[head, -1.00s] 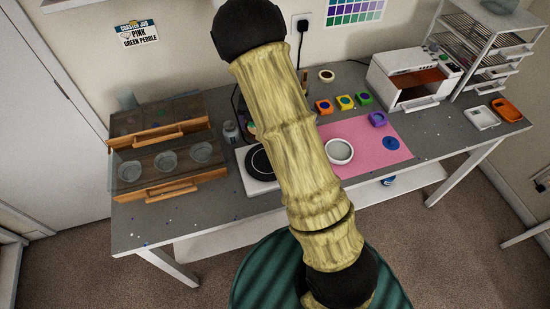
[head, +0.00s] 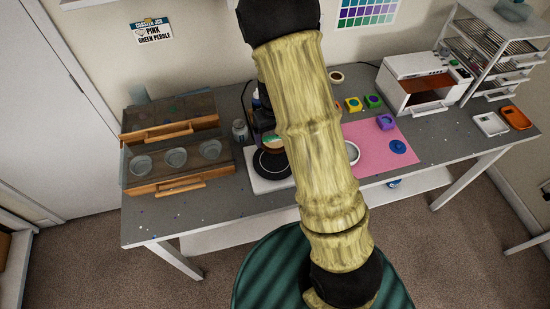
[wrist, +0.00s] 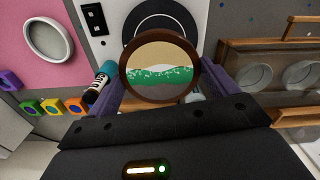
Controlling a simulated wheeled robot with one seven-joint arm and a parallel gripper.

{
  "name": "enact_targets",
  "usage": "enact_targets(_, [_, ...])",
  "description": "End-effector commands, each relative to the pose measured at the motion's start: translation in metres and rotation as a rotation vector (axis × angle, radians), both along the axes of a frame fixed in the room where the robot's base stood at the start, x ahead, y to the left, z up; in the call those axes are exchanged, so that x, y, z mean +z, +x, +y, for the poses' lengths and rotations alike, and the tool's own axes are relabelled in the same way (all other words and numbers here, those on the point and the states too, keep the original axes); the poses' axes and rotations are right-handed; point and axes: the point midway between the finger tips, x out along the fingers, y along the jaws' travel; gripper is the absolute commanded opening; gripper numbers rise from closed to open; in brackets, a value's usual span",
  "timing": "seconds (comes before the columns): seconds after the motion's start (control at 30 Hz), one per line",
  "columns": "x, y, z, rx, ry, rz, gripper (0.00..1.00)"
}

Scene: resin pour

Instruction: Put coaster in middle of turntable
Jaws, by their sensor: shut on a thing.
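My gripper (wrist: 162,82) is shut on the round coaster (wrist: 160,60), which has a brown rim and shows tan, white, green and grey bands. The coaster also shows in the head view (head: 273,144), partly hidden by my arm. The turntable (wrist: 157,22) has a black disc with a light ring on a white base. In the wrist view the coaster covers the lower part of the disc. In the head view the turntable (head: 270,165) stands on the grey bench, and the coaster appears above its back edge, apparently raised.
A small bottle (head: 240,131) stands left of the turntable. A pink mat (head: 375,155) with a white round dish (head: 353,153) lies to the right, with coloured pots behind. The bench front is clear.

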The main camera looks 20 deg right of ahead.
Motion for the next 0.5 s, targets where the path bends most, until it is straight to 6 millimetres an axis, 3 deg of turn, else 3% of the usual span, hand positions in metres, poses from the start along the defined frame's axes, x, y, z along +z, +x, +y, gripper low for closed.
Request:
enact_targets(0.27, [-0.007,0.0,0.0,-0.002,0.0,0.004,0.62])
enact_targets(0.5, [-0.043,-0.001,0.0,-0.003,0.001,0.007,0.62])
